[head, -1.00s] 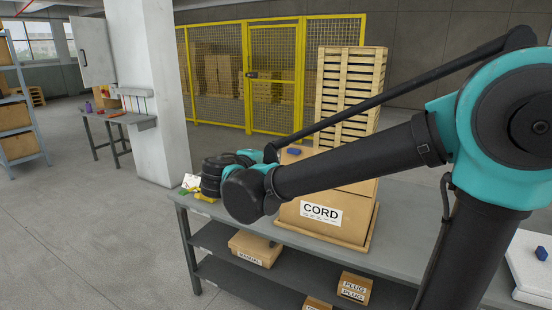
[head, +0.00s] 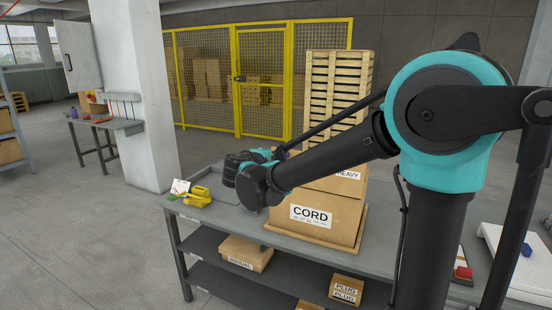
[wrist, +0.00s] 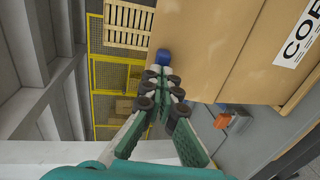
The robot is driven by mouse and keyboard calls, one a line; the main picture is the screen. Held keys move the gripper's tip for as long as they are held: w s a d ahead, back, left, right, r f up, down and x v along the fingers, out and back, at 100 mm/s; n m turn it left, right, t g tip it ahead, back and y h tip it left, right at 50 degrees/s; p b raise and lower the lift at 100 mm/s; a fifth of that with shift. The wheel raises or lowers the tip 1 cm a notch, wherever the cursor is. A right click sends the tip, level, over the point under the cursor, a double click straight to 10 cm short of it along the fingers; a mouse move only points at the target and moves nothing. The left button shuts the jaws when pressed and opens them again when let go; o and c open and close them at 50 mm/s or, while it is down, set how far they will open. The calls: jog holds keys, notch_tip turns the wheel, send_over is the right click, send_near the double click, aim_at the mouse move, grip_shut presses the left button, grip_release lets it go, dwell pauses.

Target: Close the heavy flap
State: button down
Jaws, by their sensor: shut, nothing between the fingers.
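The heavy box (head: 333,184), labelled HEAVY, sits on the larger CORD box (head: 322,217) on the grey bench. My arm covers much of it in the head view, and I cannot make out its flap there. In the wrist view, turned on its side, the heavy box's plain cardboard side (wrist: 205,48) is just right of my fingers, and the CORD box (wrist: 272,62) lies beyond it. My gripper (wrist: 162,80) is shut and empty, its tips close to the cardboard edge. A blue object (wrist: 162,57) shows just past the tips. I cannot tell whether the fingers touch the box.
A yellow tool (head: 197,197) lies at the bench's left end. The lower shelf holds a MANUAL box (head: 245,252) and a PLUG box (head: 346,289). A stack of pallets (head: 337,85) and a yellow mesh fence (head: 262,80) stand behind. Floor left of the bench is clear.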

jog(key=shift+w+d+r+g, duration=0.15)
jog(key=shift+w+g, duration=0.15)
jog(key=shift+w, duration=0.1)
jog(key=w+d+f+g+y, duration=0.2)
jog(key=w+f+g, duration=0.1)
jog(key=w+g, duration=0.3)
jog(key=w+d+f+g+y, duration=0.2)
jog(key=w+d+g+y, duration=0.1)
jog(key=w+g, duration=0.3)
jog(key=shift+w+f+g, duration=0.4)
jog(key=shift+w, duration=0.4)
dwell(0.4)
jog(key=shift+s+a+f, duration=0.1)
jog(key=shift+s, duration=0.05)
dwell(0.3)
